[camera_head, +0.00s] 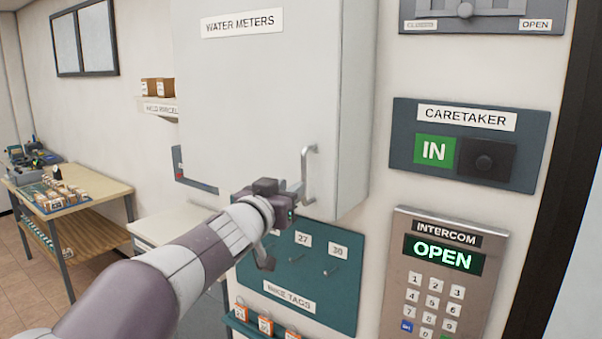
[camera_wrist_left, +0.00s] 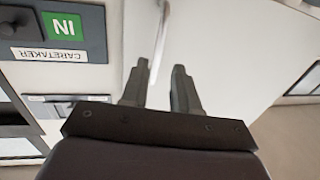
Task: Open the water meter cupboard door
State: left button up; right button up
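The water meter cupboard (camera_head: 258,90) is a pale grey wall box with a "WATER METERS" label, at the top middle of the head view. Its door looks shut. A vertical metal bar handle (camera_head: 312,172) stands near the door's lower right edge; it also shows in the left wrist view (camera_wrist_left: 159,45). My left gripper (camera_head: 297,194) is at the lower part of the handle. In the left wrist view, the fingers (camera_wrist_left: 161,85) are apart, with the bar's end between them, nearer the left finger. Contact cannot be told. My right gripper is out of view.
A teal hook board (camera_head: 305,290) with tags hangs below the cupboard. To the right are the caretaker panel (camera_head: 400,170) and an intercom keypad (camera_head: 395,295). A wooden table (camera_head: 95,198) with small items stands at the far left. A parcel shelf (camera_head: 157,101) is left of the cupboard.

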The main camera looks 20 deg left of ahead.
aim_at(304, 199)
pick_arm(q)
jog(key=w, duration=0.2)
jog(key=w+d+p, duration=0.1)
jog(key=w, duration=0.4)
jog(key=shift+w+d+f, duration=0.2)
jog(key=shift+w+d, duration=0.05)
jog(key=shift+d, duration=0.1)
jog(key=shift+s+a, duration=0.25)
jog(key=shift+w+d, duration=0.1)
grip_shut()
